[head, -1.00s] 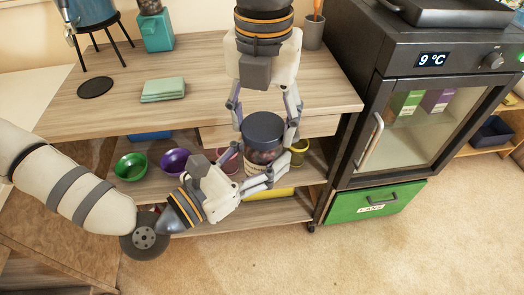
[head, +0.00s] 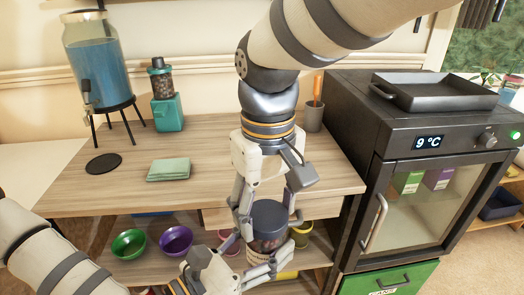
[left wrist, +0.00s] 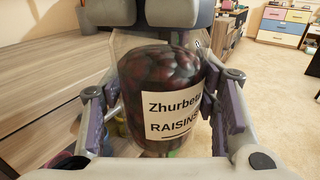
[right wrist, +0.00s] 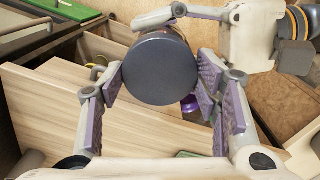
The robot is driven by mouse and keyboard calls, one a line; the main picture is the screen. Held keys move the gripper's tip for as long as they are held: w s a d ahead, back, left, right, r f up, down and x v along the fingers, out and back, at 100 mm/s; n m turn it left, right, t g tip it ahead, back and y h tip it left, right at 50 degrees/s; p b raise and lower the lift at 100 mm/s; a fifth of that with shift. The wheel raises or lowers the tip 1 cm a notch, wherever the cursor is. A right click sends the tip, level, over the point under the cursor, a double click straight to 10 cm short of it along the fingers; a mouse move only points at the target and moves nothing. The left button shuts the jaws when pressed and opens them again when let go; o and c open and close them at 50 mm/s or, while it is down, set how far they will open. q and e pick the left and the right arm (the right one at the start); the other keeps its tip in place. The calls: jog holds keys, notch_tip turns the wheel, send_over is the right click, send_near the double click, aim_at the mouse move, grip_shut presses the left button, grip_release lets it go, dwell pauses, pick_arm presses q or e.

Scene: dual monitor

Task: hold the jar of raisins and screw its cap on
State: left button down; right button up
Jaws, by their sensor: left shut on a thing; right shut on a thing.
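The jar of raisins (head: 265,244) is upright in front of the wooden desk's edge. It is clear, with dark raisins inside and a white label that reads "RAISINS" in the left wrist view (left wrist: 176,110). My left gripper (head: 262,266) is shut on the jar body from the side. The dark, round cap (head: 268,216) is on top of the jar; it fills the middle of the right wrist view (right wrist: 160,67). My right gripper (head: 264,212) points down from above, shut on the cap. The seam between cap and jar is too small to judge.
The wooden desk (head: 120,190) is behind the jar, with a green cloth (head: 169,169), a water dispenser (head: 97,70) and a pen cup (head: 313,118). Green (head: 128,244) and purple (head: 176,240) bowls sit on the shelf below. A black fridge (head: 420,200) stands at right.

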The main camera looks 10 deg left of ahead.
jog(key=o, duration=1.3)
jog(key=shift+f, duration=0.1)
jog(key=shift+s+r, duration=0.1)
jog(key=shift+r, duration=2.35)
jog(key=n, duration=0.1)
jog(key=s+n, duration=0.1)
jog(key=n, duration=0.1)
jog(key=shift+a, duration=0.3)
jog(key=shift+c, duration=0.4)
jog(key=n, duration=0.3)
jog(key=shift+s+a+r+n+g, duration=0.1)
jog(key=shift+s+r+n+g, duration=0.2)
jog(key=shift+r+n, duration=0.1)
jog(key=n, duration=0.1)
jog(key=r+n, duration=0.1)
jog(key=n, duration=0.1)
jog(key=w+n, duration=0.1)
jog(key=n, duration=0.1)
jog(key=shift+w+d+r, duration=0.1)
jog(key=shift+d+r, duration=0.15)
jog(key=shift+r, duration=0.15)
jog(key=shift+w+d+r+n, duration=0.2)
jog(key=shift+w+r+n, duration=0.15)
jog(key=shift+n, duration=0.45)
